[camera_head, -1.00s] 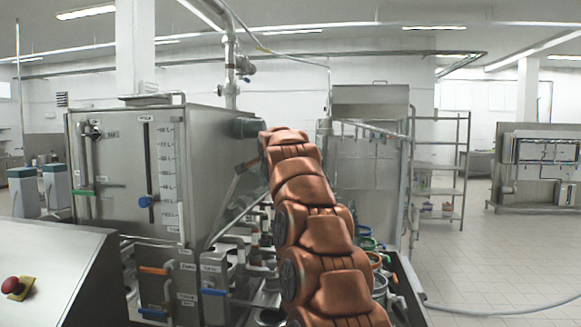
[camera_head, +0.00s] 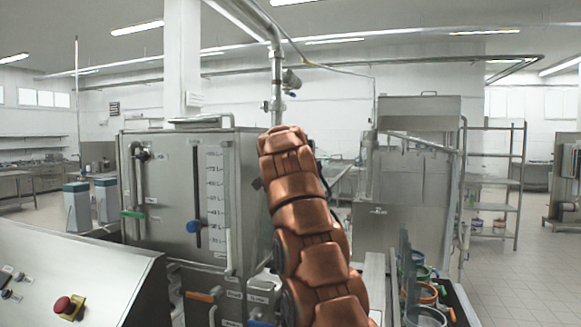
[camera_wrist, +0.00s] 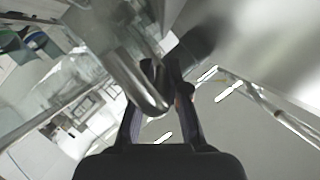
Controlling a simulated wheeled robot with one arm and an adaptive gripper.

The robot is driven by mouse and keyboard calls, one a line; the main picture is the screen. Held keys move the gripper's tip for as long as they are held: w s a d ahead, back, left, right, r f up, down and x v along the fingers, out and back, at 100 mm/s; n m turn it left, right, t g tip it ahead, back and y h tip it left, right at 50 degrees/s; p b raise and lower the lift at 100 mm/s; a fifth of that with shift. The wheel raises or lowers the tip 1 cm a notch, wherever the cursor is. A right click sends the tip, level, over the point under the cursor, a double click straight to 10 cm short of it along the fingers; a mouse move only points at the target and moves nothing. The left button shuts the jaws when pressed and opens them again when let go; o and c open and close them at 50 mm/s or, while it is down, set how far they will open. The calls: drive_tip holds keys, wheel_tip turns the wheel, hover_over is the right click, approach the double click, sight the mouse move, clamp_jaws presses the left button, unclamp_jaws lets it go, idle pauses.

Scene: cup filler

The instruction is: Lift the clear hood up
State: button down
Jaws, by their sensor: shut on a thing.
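My gripper (camera_wrist: 164,72) shows in the wrist view with its two dark fingers closed around a shiny, rounded metal handle bar (camera_wrist: 143,92). The bar runs from the upper left down between the fingers. In the head view my copper-coloured arm covers the gripper and the handle. A clear upright pane (camera_head: 405,268) shows right of the arm, beside the cups. How much of the hood is behind my arm, and how far it is raised, I cannot tell.
A steel tank (camera_head: 175,190) with a scale and blue-handled valve stands left of my arm. Several coloured cups (camera_head: 425,292) stand at the lower right. A sloped control panel with a red button (camera_head: 66,305) is at the lower left. Open floor lies at the right.

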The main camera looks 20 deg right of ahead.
idle(0.3)
drive_tip(key=c, duration=1.2)
unclamp_jaws()
drive_tip(key=shift+s+a+r, duration=0.1)
drive_tip(key=shift+s, duration=0.1)
drive_tip(key=v, duration=1.1)
drive_tip(key=shift+s+a, duration=0.15)
drive_tip(key=shift+s, duration=0.1)
